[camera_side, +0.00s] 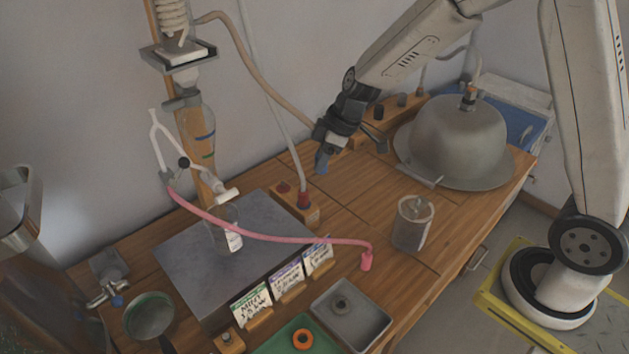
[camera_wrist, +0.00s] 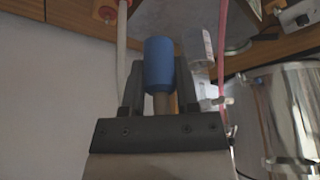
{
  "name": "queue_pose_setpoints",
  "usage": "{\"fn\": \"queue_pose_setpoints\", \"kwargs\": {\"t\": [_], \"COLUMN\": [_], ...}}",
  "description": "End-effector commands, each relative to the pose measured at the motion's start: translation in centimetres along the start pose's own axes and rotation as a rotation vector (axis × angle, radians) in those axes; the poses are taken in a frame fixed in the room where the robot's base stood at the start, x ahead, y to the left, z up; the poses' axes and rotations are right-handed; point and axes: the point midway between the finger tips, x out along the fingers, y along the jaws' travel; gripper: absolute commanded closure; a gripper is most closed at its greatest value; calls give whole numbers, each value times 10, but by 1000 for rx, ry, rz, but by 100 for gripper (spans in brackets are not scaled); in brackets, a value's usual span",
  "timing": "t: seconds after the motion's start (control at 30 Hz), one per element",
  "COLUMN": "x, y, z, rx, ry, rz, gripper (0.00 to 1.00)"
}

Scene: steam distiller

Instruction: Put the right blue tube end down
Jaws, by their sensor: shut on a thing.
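The blue tube end (camera_wrist: 159,63) is a short blue cylinder on a tan tube, held between the fingers of my gripper (camera_wrist: 158,85) in the wrist view. In the side view my gripper (camera_side: 328,150) is over the back of the wooden table, and the blue tube end (camera_side: 321,163) hangs below its fingertips. The tan tube (camera_side: 258,77) runs from the upper left to my gripper. I cannot tell from these frames whether the blue end touches the table.
A red-based upright white tube (camera_side: 303,198) stands close by, left of my gripper. A pink tube (camera_side: 290,239) crosses the grey mat (camera_side: 185,258). Wood between the jar and the back is clear.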

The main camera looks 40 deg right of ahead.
Motion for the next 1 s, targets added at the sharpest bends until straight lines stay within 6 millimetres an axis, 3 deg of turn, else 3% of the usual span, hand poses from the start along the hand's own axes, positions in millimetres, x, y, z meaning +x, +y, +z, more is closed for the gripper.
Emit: {"fn": "queue_pose_setpoints", "kwargs": {"t": [0.27,0.6,0.8,1.0], "x": [6,8,8,8], "y": [-56,-120,-136,-139], "z": [9,40,52,54], "rx": [-5,-1,1,3], "ry": [18,4,-8,-10], "rz": [-11,-2,4,7], "gripper": [100,100,100,100]}}
